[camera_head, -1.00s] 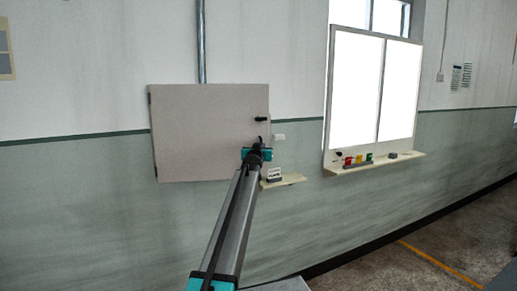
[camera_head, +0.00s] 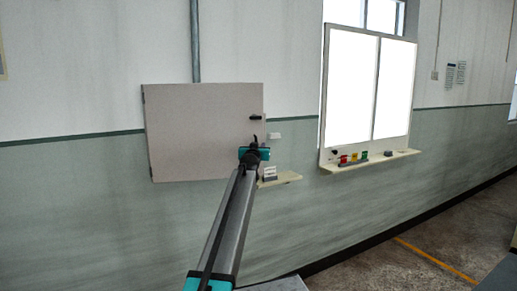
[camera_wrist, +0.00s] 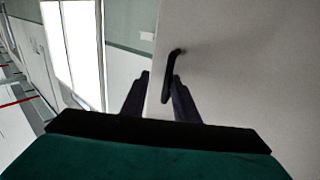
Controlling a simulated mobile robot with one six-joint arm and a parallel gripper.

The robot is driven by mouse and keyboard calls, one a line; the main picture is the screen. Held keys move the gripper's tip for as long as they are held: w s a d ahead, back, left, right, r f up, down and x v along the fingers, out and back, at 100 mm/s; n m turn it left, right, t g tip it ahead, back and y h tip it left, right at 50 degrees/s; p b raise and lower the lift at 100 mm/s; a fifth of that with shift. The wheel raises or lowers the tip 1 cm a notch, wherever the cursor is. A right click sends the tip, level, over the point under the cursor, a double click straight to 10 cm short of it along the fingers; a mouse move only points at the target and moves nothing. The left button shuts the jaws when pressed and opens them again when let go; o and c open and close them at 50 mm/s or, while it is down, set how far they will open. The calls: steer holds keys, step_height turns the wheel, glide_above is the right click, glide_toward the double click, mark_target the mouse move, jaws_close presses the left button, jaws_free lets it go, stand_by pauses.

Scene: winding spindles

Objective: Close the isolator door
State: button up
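The isolator door (camera_head: 200,130) is a flat beige-grey panel on the wall in the head view. Its dark handle (camera_head: 255,117) sits near the right edge. In the wrist view the door (camera_wrist: 250,70) fills the right side, with the black bar handle (camera_wrist: 170,75) near its free edge. My gripper (camera_wrist: 159,100) is open, its dark fingers on either side of the door's edge and the handle's lower end. I cannot tell whether they touch. In the head view my gripper (camera_head: 252,142) is low at the door's right edge. The door's exact angle is unclear.
A small shelf (camera_head: 280,180) with a grey-white item (camera_head: 270,174) is just right of the door's lower corner. A white switch (camera_head: 274,135) is above it. A pipe (camera_head: 195,40) runs above the door.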

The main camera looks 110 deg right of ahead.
steer(key=b+v, duration=0.3)
steer(key=v, duration=1)
steer(key=shift+a, duration=0.3)
stand_by(0.3)
